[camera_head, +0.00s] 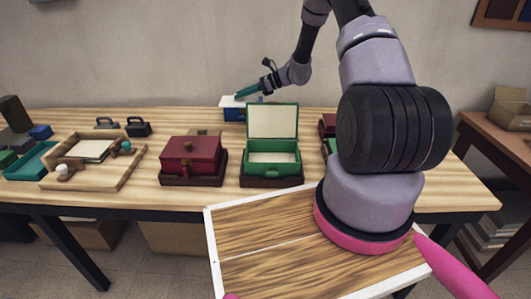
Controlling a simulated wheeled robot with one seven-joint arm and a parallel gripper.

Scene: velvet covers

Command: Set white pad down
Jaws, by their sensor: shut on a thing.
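A small white flat piece, seemingly the white pad (228,102), shows at the back of the table, at the tip of my gripper (248,91). My gripper's teal fingers reach down to the left and are shut on it. I cannot tell whether the two touch. The fingers hide part of the white piece. My gripper is behind the open green box, a little to its left.
The green box (271,170) stands with its lid upright. A dark red box (191,156) is to its left. A wooden tray (110,180) holds a cream pad (91,150) and knobs. Dark cases (138,127) stand behind. Bare tabletop (180,122) shows around the blue box.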

